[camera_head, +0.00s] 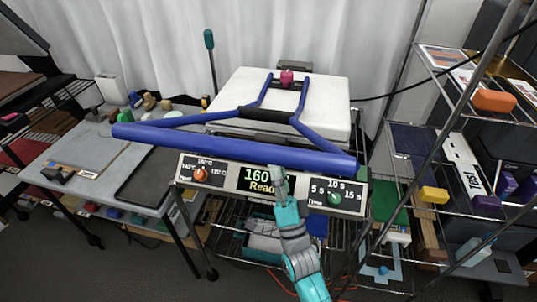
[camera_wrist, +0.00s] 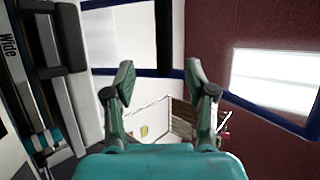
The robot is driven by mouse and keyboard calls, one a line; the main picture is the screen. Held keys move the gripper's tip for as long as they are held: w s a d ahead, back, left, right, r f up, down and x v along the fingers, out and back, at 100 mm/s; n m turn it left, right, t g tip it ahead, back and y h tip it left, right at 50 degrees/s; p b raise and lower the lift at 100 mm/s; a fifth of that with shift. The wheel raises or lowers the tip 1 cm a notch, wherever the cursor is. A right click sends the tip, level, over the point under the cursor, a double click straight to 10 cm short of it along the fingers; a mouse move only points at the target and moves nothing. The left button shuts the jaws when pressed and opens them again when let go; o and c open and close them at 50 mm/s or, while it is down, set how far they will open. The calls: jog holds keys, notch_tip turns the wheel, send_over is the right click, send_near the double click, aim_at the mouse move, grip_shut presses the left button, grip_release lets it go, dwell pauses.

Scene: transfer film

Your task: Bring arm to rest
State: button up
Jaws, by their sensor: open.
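My gripper (camera_head: 279,184) is at the end of my teal and grey arm, in front of the heat press in the head view. Its tips overlap the press's control panel, just right of the display; I cannot tell whether they touch it. In the wrist view my gripper (camera_wrist: 160,82) has its two fingers spread wide with nothing between them. The heat press has a white top (camera_head: 245,92), a long blue handle (camera_head: 230,147) and a panel (camera_head: 235,188). The display (camera_head: 259,180) reads 160 and Ready, between a red knob (camera_head: 200,174) and a green knob (camera_head: 334,198).
A grey table (camera_head: 60,145) with a dark tray (camera_head: 150,172) and small items stands at left. A wire rack at right holds an orange block (camera_head: 494,101) and a yellow block (camera_head: 433,195). A white curtain hangs behind.

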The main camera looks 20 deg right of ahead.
jog(key=s+f+n+g, duration=0.6)
jog(key=s+f, duration=0.8)
jog(key=s, duration=0.5)
jog(key=s+f+n+g, duration=0.2)
jog(key=s+n+g, duration=0.4)
jog(key=s, duration=1.4)
jog(key=shift+s+a+n, duration=0.15)
jog(key=shift+a+n, duration=0.05)
jog(key=shift+n, duration=0.5)
jog(key=shift+f, duration=0.1)
